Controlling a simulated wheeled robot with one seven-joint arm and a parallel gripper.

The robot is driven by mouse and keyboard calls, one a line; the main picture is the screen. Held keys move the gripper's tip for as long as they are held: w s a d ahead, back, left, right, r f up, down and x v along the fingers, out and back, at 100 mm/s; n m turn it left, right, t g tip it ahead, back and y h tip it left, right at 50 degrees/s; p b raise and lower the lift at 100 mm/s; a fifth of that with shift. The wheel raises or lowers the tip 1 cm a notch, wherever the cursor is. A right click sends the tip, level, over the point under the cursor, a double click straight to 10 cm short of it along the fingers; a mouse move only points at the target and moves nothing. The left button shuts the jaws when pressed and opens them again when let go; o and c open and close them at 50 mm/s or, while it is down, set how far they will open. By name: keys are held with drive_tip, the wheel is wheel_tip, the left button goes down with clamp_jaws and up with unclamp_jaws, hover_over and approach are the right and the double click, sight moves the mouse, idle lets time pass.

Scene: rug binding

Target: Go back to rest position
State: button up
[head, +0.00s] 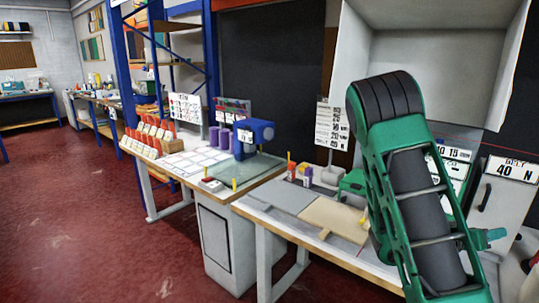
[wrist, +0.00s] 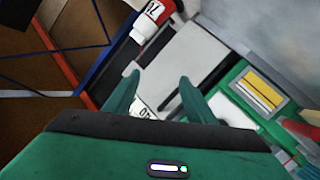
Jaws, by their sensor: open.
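My gripper (wrist: 160,80) shows in the wrist view as two green fingers standing apart. It is open, with nothing between the fingers. Behind them are a grey-white panel (wrist: 183,62) and a white label with black figures, partly hidden. In the head view my green and black arm rises at the right in front of the benches, bent at its top. I cannot clearly make out the fingers there.
A work table (head: 285,228) with a tan board (head: 333,218) stands beside my arm. The table to its left carries a blue machine (head: 253,137) and several red-topped bottles (head: 160,128). A white cabinet (head: 505,187) stands at right. The red floor (head: 90,220) at left is clear.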

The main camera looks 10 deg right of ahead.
drive_tip(key=s+a+f+m+g+y, duration=0.3)
drive_tip(key=s+a+f+g+y, duration=0.15)
drive_tip(key=s+a+y, duration=0.4)
drive_tip(key=s+a+r+n+y, duration=0.2)
drive_tip(key=a, duration=0.4)
drive_tip(key=s+a+r+n+t+y, duration=0.1)
drive_tip(key=s+a+r+n+y, duration=0.1)
drive_tip(key=a, duration=0.5)
drive_tip(key=s+a+r+n+t+y, duration=0.1)
drive_tip(key=s+a+r+n+y, duration=0.1)
drive_tip(key=a, duration=0.5)
drive_tip(key=shift+s+y, duration=0.85)
drive_tip(key=shift+s, duration=0.4)
